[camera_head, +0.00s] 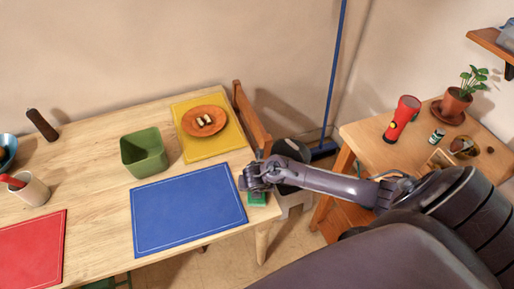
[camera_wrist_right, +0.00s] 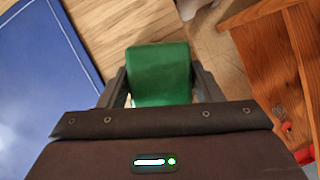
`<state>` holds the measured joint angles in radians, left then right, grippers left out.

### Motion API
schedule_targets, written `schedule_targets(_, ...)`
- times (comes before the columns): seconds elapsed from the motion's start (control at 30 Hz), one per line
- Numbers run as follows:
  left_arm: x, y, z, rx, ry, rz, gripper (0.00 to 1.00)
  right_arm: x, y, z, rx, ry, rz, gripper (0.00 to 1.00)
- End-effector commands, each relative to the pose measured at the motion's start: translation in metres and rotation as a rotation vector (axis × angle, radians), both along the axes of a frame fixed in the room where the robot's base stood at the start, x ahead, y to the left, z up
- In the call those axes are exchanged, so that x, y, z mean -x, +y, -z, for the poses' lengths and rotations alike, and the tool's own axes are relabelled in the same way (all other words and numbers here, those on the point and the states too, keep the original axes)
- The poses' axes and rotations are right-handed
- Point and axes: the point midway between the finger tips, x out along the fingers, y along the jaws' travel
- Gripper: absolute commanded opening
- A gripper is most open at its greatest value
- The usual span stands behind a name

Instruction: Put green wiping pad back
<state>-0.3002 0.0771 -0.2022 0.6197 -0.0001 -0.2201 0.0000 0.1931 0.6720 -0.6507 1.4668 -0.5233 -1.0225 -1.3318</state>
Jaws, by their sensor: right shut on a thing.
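The green wiping pad (camera_head: 257,199) is at the right edge of the wooden table, just right of the blue mat (camera_head: 188,209). My right gripper (camera_head: 255,187) is shut on it from above. In the right wrist view the green pad (camera_wrist_right: 159,73) sits between the two fingers of my right gripper (camera_wrist_right: 161,88). I cannot tell whether the pad touches the tabletop. My left gripper is not in view.
A green square container (camera_head: 144,153) stands behind the blue mat. A yellow mat (camera_head: 208,146) holds an orange plate (camera_head: 204,121) with food. A chair (camera_head: 252,118) is at the table's right end. A side table (camera_head: 385,150) stands at the right.

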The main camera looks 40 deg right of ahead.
Motion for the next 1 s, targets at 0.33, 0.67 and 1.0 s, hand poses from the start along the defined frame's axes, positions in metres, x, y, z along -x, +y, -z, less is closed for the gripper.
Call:
schedule_targets(0.33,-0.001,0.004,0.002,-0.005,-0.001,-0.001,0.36,0.0,0.0,0.003,0.0,0.001,0.0,0.75)
schedule_targets(0.67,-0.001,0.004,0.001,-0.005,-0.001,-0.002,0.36,0.0,0.0,0.002,0.0,0.001,0.0,0.81)
schedule_targets(1.0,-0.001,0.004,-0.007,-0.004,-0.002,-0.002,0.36,0.015,0.011,-0.045,-0.001,-0.001,0.0,0.81)
